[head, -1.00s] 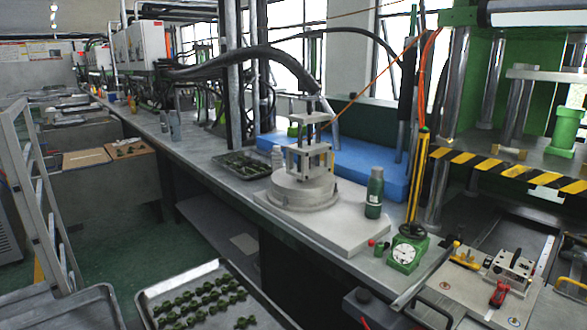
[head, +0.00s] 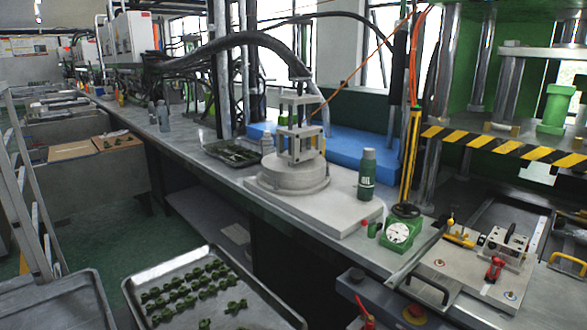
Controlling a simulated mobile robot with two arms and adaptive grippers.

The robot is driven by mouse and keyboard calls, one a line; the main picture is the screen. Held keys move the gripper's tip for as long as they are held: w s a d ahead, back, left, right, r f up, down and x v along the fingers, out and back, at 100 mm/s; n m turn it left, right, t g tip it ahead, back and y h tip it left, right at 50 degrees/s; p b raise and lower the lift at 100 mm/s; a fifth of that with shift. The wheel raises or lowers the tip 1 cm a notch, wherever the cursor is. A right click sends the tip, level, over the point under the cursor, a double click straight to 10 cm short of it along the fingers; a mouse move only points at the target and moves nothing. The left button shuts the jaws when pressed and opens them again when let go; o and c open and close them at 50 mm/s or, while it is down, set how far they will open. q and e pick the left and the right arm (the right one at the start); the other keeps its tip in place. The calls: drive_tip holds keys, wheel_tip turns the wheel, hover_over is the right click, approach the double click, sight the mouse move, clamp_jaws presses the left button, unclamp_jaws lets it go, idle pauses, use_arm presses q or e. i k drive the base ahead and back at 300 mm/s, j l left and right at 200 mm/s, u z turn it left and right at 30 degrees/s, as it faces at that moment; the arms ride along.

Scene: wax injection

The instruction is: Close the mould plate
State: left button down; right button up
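A flat light-grey mould plate (head: 445,268) lies on the bench at the lower right. A metal block (head: 507,243) and a red-handled clamp (head: 494,268) sit on it. A black handle (head: 428,288) is at its front left edge, and a yellow handle (head: 568,263) shows at the right. A small yellow-and-dark fitting (head: 459,235) is at its back left. I cannot tell from this distance whether any part is hinged open. Neither of my grippers is in view.
A press with a black-and-yellow striped edge (head: 505,147) stands behind the plate. A green dial gauge (head: 402,231), a green oil bottle (head: 367,175) and a small metal stand (head: 302,143) are to the left. A tray (head: 180,262) of green pieces is lower left.

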sight(445, 269)
drive_tip(key=l+z, duration=0.1)
drive_tip(key=z, duration=0.25)
drive_tip(key=l+z, duration=0.1)
drive_tip(key=z, duration=0.25)
drive_tip(key=i+z, duration=0.1)
drive_tip(key=z, duration=0.25)
